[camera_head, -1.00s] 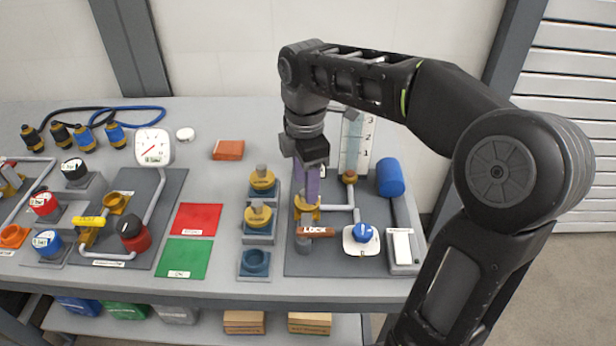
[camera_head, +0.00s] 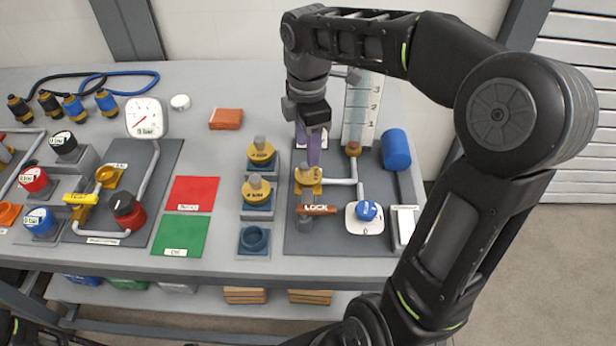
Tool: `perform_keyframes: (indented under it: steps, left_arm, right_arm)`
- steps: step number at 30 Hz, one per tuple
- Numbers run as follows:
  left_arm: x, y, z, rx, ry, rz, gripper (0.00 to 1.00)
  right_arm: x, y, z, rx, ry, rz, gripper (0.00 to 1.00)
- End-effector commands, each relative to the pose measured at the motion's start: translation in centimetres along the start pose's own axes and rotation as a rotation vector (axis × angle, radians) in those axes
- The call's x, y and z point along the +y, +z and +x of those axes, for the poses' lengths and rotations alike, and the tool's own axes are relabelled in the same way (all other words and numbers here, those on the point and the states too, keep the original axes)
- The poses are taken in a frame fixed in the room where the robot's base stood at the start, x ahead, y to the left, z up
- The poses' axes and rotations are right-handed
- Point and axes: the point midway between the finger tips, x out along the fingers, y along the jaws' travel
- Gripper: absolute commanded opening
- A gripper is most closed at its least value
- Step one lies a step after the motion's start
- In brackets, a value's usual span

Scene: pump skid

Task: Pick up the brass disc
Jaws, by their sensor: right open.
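Several brass-coloured round pieces show. Two brass discs with grey knobs, the rear one (camera_head: 261,153) and the front one (camera_head: 256,190), sit in blue holders left of the right-hand grey plate. A brass round piece (camera_head: 308,180) sits on the pipework of that plate. Which one the task means, I cannot tell. My right gripper (camera_head: 312,157) is open, its purple fingers pointing down just above and behind the piece on the pipework. Contact between them cannot be made out. My left gripper is out of view.
An empty blue holder (camera_head: 254,239) stands in front of the discs. Red (camera_head: 194,193) and green (camera_head: 180,235) mats lie left.

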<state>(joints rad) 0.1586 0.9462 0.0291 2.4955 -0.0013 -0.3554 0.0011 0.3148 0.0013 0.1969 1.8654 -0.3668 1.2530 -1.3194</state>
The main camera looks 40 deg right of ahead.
Motion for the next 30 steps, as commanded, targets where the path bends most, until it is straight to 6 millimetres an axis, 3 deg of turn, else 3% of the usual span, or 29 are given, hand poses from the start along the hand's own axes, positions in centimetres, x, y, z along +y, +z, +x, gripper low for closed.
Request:
perform_keyframes:
  steps: [8,19,30]
  left_arm:
    - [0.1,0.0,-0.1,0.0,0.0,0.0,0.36]
    - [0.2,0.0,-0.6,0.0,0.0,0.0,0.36]
    - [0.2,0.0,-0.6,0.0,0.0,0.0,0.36]
  right_arm:
    - [-0.1,0.0,0.4,-0.001,-0.002,0.0,0.47]
    - [-0.1,-0.2,5.0,0.0,-0.002,-0.001,0.47]
    - [-0.1,-0.2,5.2,0.0,0.0,-0.001,0.47]
